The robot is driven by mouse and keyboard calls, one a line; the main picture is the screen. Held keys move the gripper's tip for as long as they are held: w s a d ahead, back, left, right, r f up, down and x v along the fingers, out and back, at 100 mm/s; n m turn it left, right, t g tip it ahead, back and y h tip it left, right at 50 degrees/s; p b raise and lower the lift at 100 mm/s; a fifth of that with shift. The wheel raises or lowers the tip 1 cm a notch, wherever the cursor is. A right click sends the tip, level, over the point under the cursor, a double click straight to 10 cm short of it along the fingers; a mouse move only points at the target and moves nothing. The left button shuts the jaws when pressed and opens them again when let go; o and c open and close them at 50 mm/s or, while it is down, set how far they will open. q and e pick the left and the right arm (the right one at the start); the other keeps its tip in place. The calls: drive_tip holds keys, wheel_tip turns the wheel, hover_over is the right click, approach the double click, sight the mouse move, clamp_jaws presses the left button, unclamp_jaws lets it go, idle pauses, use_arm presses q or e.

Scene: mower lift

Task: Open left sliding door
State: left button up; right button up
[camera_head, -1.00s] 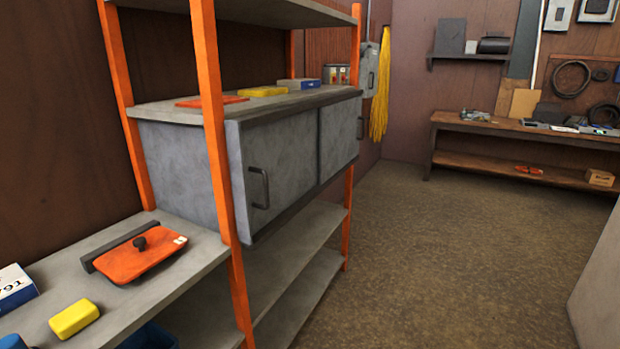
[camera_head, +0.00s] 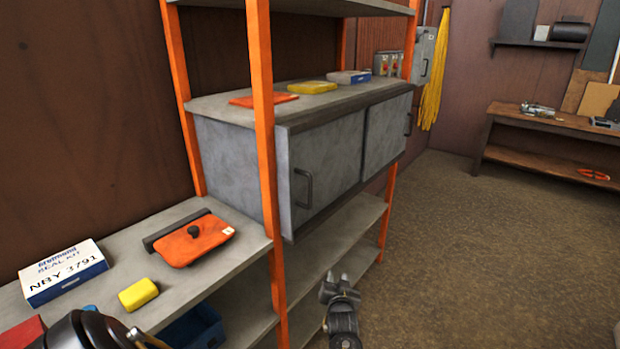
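The grey metal cabinet (camera_head: 230,160) sits on the orange-posted shelf rack. Its left sliding door (camera_head: 338,155) is shut, with a dark bar handle (camera_head: 303,188) near its left edge. The right sliding door (camera_head: 385,132) is shut too, with a handle (camera_head: 408,122) at its right edge.
An orange rack post (camera_head: 265,150) stands just left of the left door. The lower left shelf holds an orange lid (camera_head: 193,240), a yellow block (camera_head: 138,294) and a white-blue box (camera_head: 64,273). Open floor (camera_head: 470,250) lies to the right, before a wooden bench (camera_head: 545,122).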

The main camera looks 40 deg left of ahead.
use_arm(q)
drive_tip(key=w+a+r+n+y+p, duration=0.1)
drive_tip(key=a+r+n+y, duration=0.1)
drive_tip(key=r, duration=0.6)
drive_tip(key=a+r+n+y+p, duration=0.1)
drive_tip(key=a+r+n+y, duration=0.1)
drive_tip(key=r, duration=0.6)
drive_tip(key=n+g+y, duration=0.2)
drive_tip(key=n+g, duration=0.1)
approach(311, 190)
drive_tip(key=shift+t+h, duration=0.3)
drive_tip(key=p+x, duration=0.2)
drive_tip(key=x, duration=0.3)
drive_tip(key=p+x, duration=0.1)
drive_tip(key=x, duration=0.4)
drive_tip(key=shift+s+a+r+p, duration=0.1)
drive_tip(key=shift+s+r+p, duration=0.15)
drive_tip(key=shift+p, duration=0.15)
drive_tip(key=shift+w+a+f, duration=0.1)
drive_tip(key=shift+w+a, duration=0.1)
drive_tip(key=shift+a, duration=0.15)
clamp_jaws()
